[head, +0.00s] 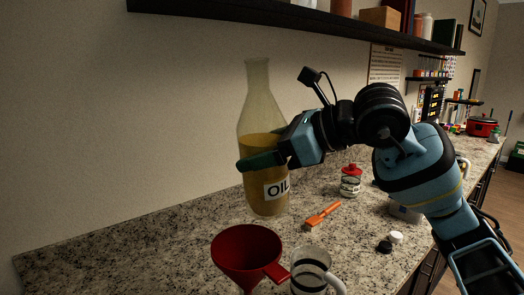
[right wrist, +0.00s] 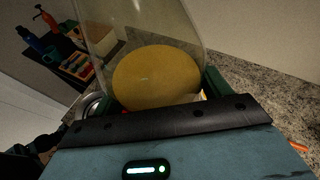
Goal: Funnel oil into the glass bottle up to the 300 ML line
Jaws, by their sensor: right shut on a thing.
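The oil bottle (head: 262,120), clear with yellow oil in its lower part and an OIL label, is upright in the head view. My right gripper (head: 266,160) is shut around its middle and seems to hold it above the counter. In the right wrist view the oil bottle (right wrist: 155,75) fills the space between the fingers. The red funnel (head: 240,248) is below and slightly left of the bottle, its handle pointing right. Its lower part is cut off by the frame, and I cannot see a glass bottle under it. My left gripper is not in view.
A striped mug (head: 311,270) stands just right of the funnel. An orange tool (head: 322,215), a red-capped jar (head: 350,181) and small caps (head: 396,237) lie farther right on the granite counter (head: 130,250). A dark shelf (head: 300,22) hangs above. The counter's left part is clear.

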